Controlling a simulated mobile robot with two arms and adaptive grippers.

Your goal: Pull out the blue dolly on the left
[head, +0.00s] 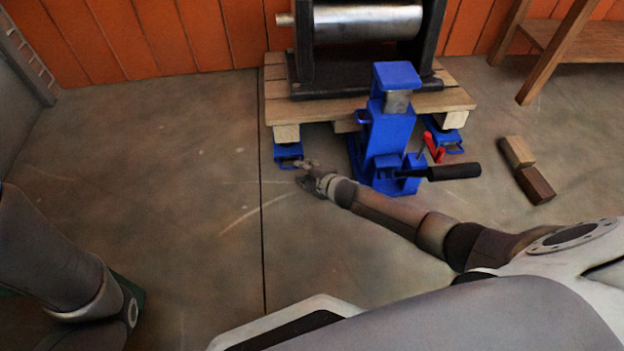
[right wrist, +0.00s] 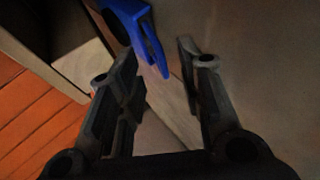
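The blue dolly on the left (head: 288,152) sits on the floor under the front left foot of a wooden pallet (head: 290,112). Its front edge sticks out towards me. My right gripper (head: 307,168) is low, just in front of the dolly. In the right wrist view the right gripper (right wrist: 165,72) is open, its two dark fingers well apart. The dolly's blue looped handle (right wrist: 150,42) reaches between the fingertips, with a gap to the right finger; whether it touches the left finger I cannot tell. My left arm shows at the left, but its gripper is out of view.
A blue jack (head: 388,135) with a black handle (head: 455,172) stands right of my right gripper. A second blue dolly (head: 447,140) is under the pallet's right foot. A heavy roller press (head: 365,25) stands on the pallet. Wooden blocks (head: 527,168) lie right. The left floor is clear.

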